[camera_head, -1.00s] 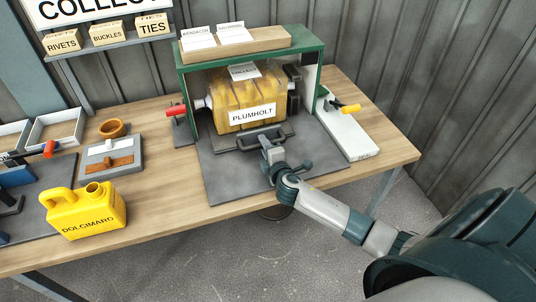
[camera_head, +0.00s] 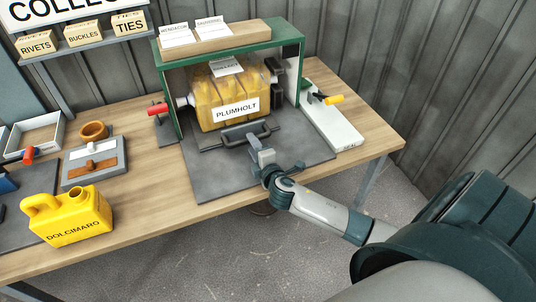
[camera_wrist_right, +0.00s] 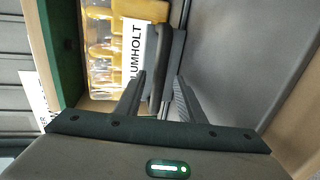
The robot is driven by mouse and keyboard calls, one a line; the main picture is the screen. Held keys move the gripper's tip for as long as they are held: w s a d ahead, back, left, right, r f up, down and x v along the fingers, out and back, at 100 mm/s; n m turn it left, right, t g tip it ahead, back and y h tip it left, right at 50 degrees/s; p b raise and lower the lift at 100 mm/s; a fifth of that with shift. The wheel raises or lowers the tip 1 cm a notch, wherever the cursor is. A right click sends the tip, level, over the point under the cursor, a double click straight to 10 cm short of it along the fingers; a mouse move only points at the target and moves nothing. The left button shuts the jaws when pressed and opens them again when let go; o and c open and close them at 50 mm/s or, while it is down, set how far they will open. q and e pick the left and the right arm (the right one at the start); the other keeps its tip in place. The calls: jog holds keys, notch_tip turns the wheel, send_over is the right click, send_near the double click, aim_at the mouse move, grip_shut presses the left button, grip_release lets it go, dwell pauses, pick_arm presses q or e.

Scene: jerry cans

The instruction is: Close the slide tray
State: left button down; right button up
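The slide tray's dark front edge and raised black handle (camera_head: 248,132) show in front of the jerry can labelled PLUMHOLT (camera_head: 222,98). My right gripper (camera_head: 259,153) is just in front of the handle, on the camera's side. My left gripper is not in view.
A red-handled clamp (camera_head: 158,108) stands left of the frame, and a yellow-handled one (camera_head: 333,100) sits on a white plate at right. A yellow DOLCIMARO can (camera_head: 70,215) stands at the left front. A grey mat (camera_head: 225,180) lies clear before the tray.

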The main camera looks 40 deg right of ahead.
jog(key=b+v, duration=0.2)
jog(key=v, duration=1.1)
jog(key=shift+s, duration=0.15)
